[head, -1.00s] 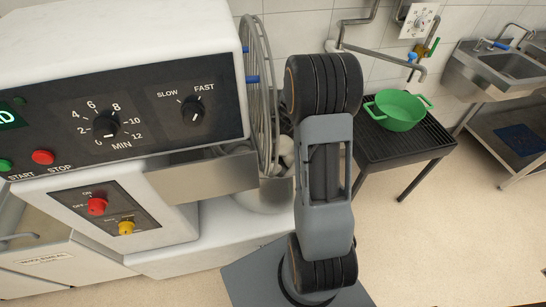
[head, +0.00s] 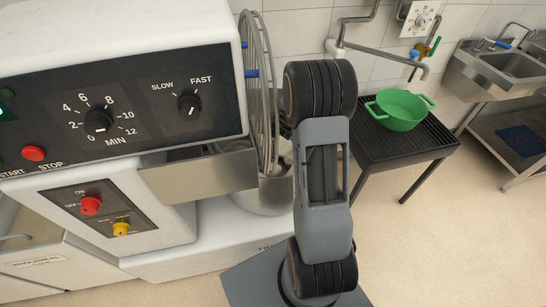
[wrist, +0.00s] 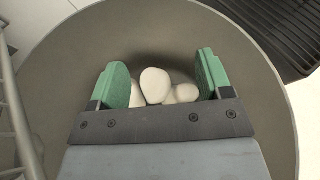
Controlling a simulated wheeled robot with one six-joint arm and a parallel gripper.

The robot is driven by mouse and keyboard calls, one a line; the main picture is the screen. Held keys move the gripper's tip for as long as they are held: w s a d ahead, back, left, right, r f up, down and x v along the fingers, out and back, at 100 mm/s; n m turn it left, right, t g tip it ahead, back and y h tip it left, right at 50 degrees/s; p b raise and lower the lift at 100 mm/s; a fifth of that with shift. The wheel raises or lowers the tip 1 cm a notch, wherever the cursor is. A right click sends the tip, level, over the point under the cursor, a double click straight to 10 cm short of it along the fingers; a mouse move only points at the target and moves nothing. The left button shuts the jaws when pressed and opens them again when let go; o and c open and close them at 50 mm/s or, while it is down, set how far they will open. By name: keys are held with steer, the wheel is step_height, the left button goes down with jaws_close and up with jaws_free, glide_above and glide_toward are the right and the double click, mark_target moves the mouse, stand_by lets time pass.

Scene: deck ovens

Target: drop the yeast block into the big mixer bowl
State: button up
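The big mixer bowl (wrist: 65,65) fills most of the wrist view. Several pale, rounded lumps (wrist: 155,85) lie low in it, seen between my fingers. No separate yeast block can be told apart from these lumps. My gripper (wrist: 163,78) has green finger pads spread wide, with gaps between them and the middle lump. It is over the bowl and looks down into it. In the head view the steel bowl (head: 270,198) stands beside the mixer, partly behind my arm. My gripper is hidden there.
The mixer housing with its control panel (head: 115,105) and wire guard (head: 260,85) stand left of my arm. A green pan (head: 400,110) sits on a black slatted stand (head: 408,148) to the right. A steel sink (head: 505,70) is beyond. The floor at right is clear.

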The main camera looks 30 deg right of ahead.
steer(key=shift+o, duration=0.2)
steer(key=s+a+r, duration=0.3)
steer(key=s+r, duration=0.3)
steer(key=s+a+r+p, duration=0.1)
steer(key=s+a+r, duration=0.2)
steer(key=s+r, duration=0.3)
steer(key=shift+s+r, duration=0.35)
steer(key=shift+r, duration=0.15)
stand_by(0.4)
